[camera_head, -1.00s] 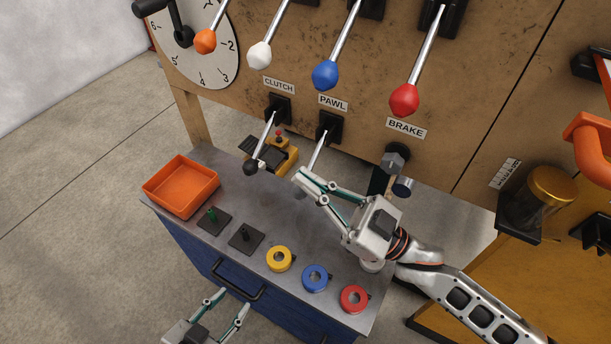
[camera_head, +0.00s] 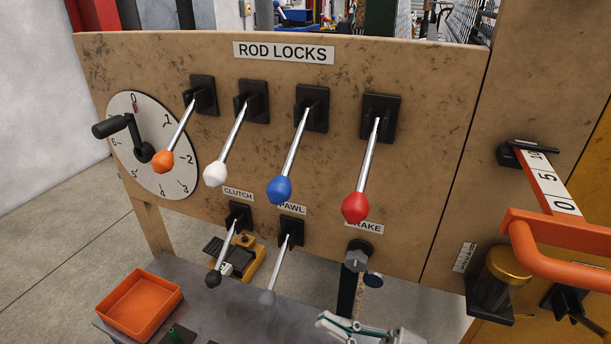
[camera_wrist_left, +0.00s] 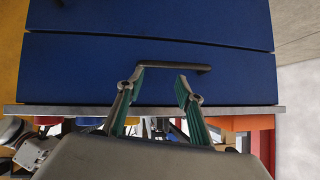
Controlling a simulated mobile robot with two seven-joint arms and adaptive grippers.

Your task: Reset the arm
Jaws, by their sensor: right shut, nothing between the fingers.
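My right gripper (camera_head: 325,319) shows at the bottom edge of the head view, shut and empty. It is to the right of the pawl lever's grey knob (camera_head: 266,298), apart from it in the picture. Most of the right arm is below the frame. My left gripper (camera_wrist_left: 159,84) is out of the head view. In the left wrist view its two green-padded fingers are spread open with nothing between them, in front of the blue drawer front (camera_wrist_left: 100,65) and its dark handle (camera_wrist_left: 200,68).
The clutch lever (camera_head: 213,279) stands left of the pawl lever. Orange, white, blue and red (camera_head: 355,207) rod-lock levers hang above. An orange tray (camera_head: 140,305) sits on the bench at lower left. A thick orange handle (camera_head: 545,265) juts out at right.

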